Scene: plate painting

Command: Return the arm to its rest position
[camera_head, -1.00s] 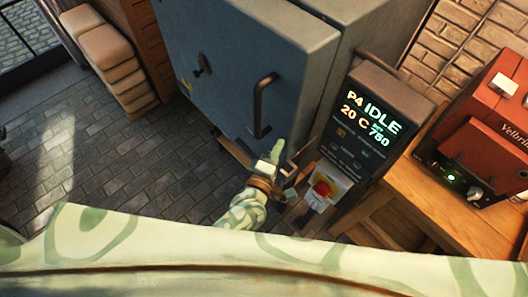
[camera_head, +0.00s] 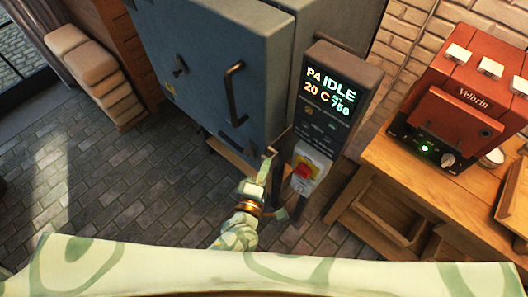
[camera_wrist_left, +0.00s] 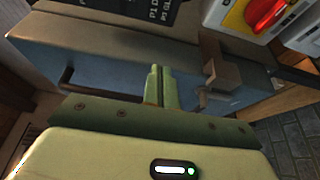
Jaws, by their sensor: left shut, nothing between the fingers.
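My left gripper (camera_head: 267,165) stands in front of the kiln's lower right corner, left of the control box, in the head view. Its pale green fingers are together and empty; they also show closed in the left wrist view (camera_wrist_left: 156,84). The wrist has a brass-coloured band. The gripper is apart from the kiln's door handle (camera_head: 234,91), below and to the right of it. The blue-grey kiln (camera_head: 205,65) looks shut. My right gripper is not in view.
The control box (camera_head: 335,95) reads P4, IDLE, 20 C, with a red switch (camera_head: 306,170) below it, close to my left gripper. A wooden table (camera_head: 385,165) with a red machine (camera_head: 450,125) stands at the right. The paved floor (camera_head: 100,185) at the left is clear.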

